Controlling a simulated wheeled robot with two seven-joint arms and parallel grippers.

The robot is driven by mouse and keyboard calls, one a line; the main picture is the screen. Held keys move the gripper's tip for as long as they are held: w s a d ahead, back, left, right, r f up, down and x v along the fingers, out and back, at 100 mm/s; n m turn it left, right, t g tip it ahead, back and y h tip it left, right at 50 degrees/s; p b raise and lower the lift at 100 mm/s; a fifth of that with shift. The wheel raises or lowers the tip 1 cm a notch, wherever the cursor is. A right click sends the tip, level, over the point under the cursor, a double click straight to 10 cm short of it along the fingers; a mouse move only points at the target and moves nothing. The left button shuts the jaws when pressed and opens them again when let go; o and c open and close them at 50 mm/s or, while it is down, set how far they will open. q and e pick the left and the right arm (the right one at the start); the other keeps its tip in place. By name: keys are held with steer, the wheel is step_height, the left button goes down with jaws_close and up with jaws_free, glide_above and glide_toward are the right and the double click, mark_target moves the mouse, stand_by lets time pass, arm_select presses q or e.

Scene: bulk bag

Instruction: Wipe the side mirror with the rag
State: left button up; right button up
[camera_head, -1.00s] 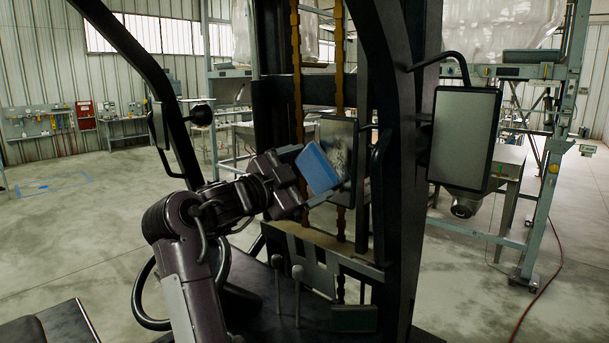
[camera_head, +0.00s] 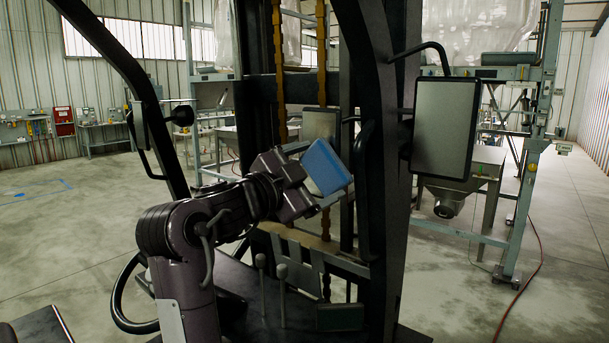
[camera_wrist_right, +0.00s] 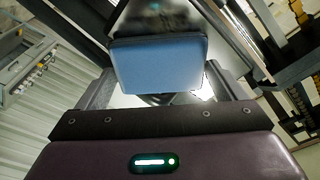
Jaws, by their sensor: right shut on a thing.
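The blue rag (camera_head: 326,168) is a folded, block-like pad held in my right gripper (camera_head: 306,182). The right wrist view shows the rag (camera_wrist_right: 158,68) between the two fingers (camera_wrist_right: 158,88). A framed side mirror (camera_head: 320,123) stands behind the rag in the head view. The rag covers its lower part, and its upper part shows pale grey. In the right wrist view a dark panel with faint blotches (camera_wrist_right: 165,15) lies just beyond the rag; I cannot tell whether they touch. My left gripper is not in view.
A larger framed mirror (camera_head: 445,128) hangs on a black bracket right of the dark upright post (camera_head: 385,190). Another mirror (camera_head: 139,126) is at the left. Levers (camera_head: 282,285) stand below my arm. Dark frame bars enclose the work space closely.

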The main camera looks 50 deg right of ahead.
mark_target(320, 151)
steer(key=shift+s+r, duration=0.1)
steer(key=shift+s, duration=0.25)
steer(key=shift+w+a+r+p, duration=0.1)
steer(key=shift+a+r+p, duration=0.1)
steer(key=shift+r+p, duration=0.75)
steer(key=shift+w+d+r, duration=0.1)
steer(key=shift+w+r, duration=0.1)
steer(key=shift+w, duration=0.5)
steer(key=shift+w+d+f, duration=0.15)
steer(key=shift+w, duration=0.8)
steer(key=shift+w+p, duration=0.45)
steer(key=shift+w, duration=0.25)
steer(key=shift+s+r+b, duration=0.85)
steer(key=shift+r+b, duration=0.05)
steer(key=shift+b, duration=0.1)
steer(key=shift+s+f+b, duration=0.15)
steer(key=shift+s+b, duration=0.55)
steer(key=shift+s, duration=0.45)
steer(key=shift+w+d+f, duration=0.1)
